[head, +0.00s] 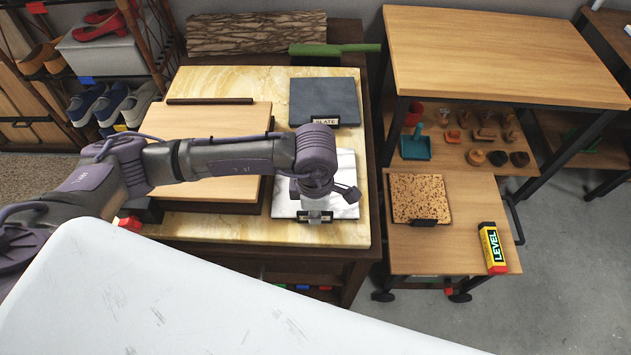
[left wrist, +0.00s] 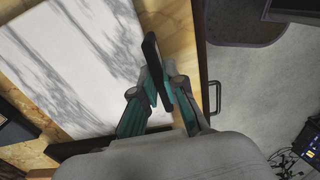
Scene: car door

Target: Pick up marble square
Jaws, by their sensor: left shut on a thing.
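The marble square (head: 343,180) is a white slab with grey veins. It lies at the front right of the yellowish stone-topped table (head: 230,229), partly hidden under my left arm. It also shows in the left wrist view (left wrist: 65,65). My left gripper (head: 315,213) points down at its front edge. In the left wrist view my left gripper (left wrist: 160,85) is shut on the black tab (left wrist: 152,62) at the edge of the marble square. I cannot tell any gap between slab and table. My right gripper is not in view.
A dark slate square (head: 325,98) lies behind the marble. A wooden board (head: 210,122) is left of it. A cork-like square (head: 418,195) and a level box (head: 492,248) are on the lower wooden cart to the right. A pale panel (head: 200,300) fills the front.

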